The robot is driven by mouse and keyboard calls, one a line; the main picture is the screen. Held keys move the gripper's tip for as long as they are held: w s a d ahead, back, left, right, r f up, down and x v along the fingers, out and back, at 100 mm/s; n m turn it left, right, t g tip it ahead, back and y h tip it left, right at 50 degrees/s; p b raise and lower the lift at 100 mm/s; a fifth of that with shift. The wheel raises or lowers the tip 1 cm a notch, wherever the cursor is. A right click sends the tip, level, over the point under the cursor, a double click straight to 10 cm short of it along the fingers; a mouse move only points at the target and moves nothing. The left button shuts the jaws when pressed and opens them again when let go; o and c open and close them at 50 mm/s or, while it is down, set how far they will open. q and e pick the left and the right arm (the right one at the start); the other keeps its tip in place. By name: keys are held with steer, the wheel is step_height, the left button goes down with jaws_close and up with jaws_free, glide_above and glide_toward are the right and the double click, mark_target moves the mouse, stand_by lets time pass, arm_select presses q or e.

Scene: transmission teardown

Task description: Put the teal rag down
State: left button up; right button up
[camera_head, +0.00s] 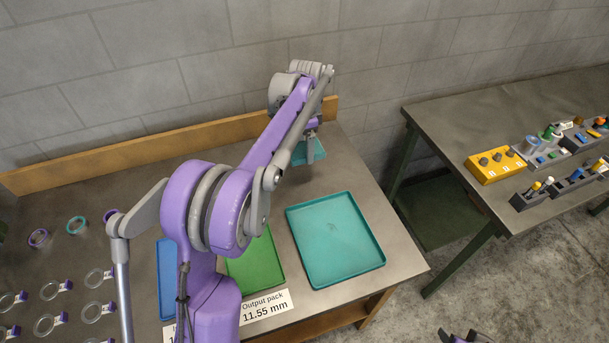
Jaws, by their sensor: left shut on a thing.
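The teal rag (316,151) hangs at the far side of the near workbench, beyond the teal tray. My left gripper (310,136) is shut on it from above, and my purple arm hides part of the rag. I cannot tell whether the rag touches the bench top. A dark part at the bottom edge looks like my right gripper (467,338). It is cut off by the frame, so its jaws cannot be judged.
A teal tray (335,240), empty, lies on the workbench (382,207). A green tray (262,262) and a blue tray (166,285) are partly behind my arm. Several rings lie at left. A wooden backboard (150,147) runs behind. Another bench (440,115) holds a yellow block (495,166).

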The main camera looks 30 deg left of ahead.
mark_target(305, 175)
arm_select(q)
steer(key=shift+w+a+f, duration=0.1)
steer(key=shift+w+a, duration=0.15)
steer(key=shift+a, duration=0.05)
step_height(305, 175, down, 10)
steer(key=shift+r, duration=0.15)
steer(key=shift+f, duration=0.2)
steer(key=o, duration=1.3)
steer(key=shift+c, duration=0.2)
steer(key=shift+r, duration=0.15)
